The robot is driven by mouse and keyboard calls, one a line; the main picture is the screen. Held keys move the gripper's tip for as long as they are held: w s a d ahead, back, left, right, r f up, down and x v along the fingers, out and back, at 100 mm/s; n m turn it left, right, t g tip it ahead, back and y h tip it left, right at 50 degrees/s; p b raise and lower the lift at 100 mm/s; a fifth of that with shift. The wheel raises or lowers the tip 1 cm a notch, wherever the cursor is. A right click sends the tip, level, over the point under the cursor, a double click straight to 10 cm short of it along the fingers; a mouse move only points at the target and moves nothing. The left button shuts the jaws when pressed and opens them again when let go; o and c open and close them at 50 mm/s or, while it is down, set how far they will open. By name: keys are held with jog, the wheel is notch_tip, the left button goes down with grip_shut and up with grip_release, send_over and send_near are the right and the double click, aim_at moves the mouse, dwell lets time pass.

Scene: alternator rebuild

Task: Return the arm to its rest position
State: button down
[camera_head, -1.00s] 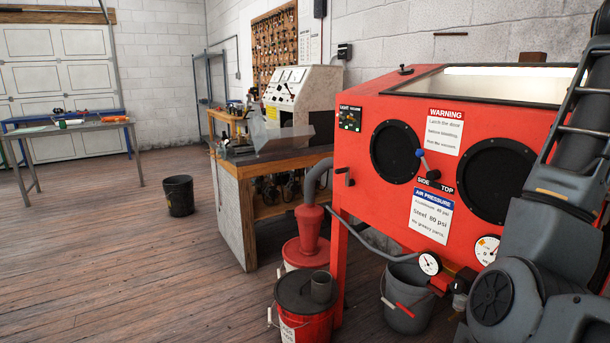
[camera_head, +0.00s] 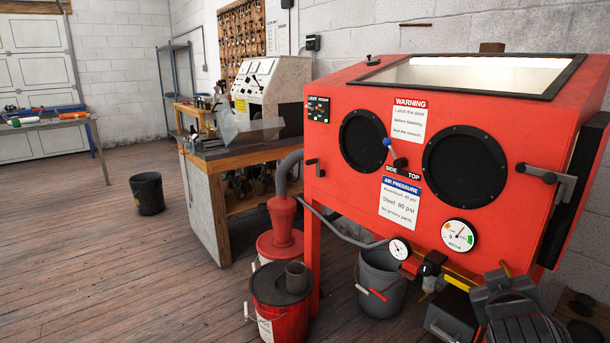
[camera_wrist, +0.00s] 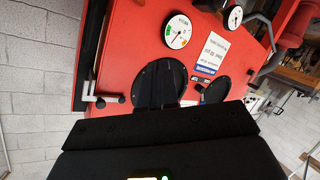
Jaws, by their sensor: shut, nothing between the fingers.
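In the wrist view, the dark body of my gripper (camera_wrist: 157,72) fills the lower part. Its narrow dark fingers are together, with nothing between them. They are hard to make out against a black round glove port behind them. The wrist view is upside down and shows the front of the red blast cabinet (camera_wrist: 125,35), apart from the fingers as far as I can tell. In the head view, part of my grey arm (camera_head: 510,308) shows low at the bottom right, in front of the cabinet (camera_head: 345,205). My gripper is out of the head view.
The cabinet has a latch handle (camera_head: 548,180), a pressure gauge (camera_head: 458,236) and a blue-tipped lever (camera_head: 393,150) on its front. A red bucket (camera_head: 283,318) and a grey bucket (camera_head: 380,280) stand below it. A test bench (camera_head: 205,200) stands behind.

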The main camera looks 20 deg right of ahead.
jog(key=s+a+f+n+t+y, duration=0.25)
jog(key=s+a+f, duration=0.25)
jog(key=s+a, duration=0.3)
jog(key=s+a+f+n+t+y, duration=0.1)
jog(key=s+a+f+n+y, duration=0.1)
jog(key=s+a+f+y, duration=0.45)
jog(key=s+a+r+m, duration=0.1)
jog(key=s+a+r, duration=0.3)
jog(key=s, duration=0.6)
jog(key=s+a+r+t+y, duration=0.1)
jog(key=s+a+r, duration=0.3)
jog(key=s+a, duration=0.3)
jog(key=shift+s+a+r+m+y, duration=0.15)
jog(key=shift+s+a+m+y, duration=0.2)
jog(key=shift+s, duration=1.05)
jog(key=c, duration=1.8)
grip_release()
jog(key=shift+c, duration=0.2)
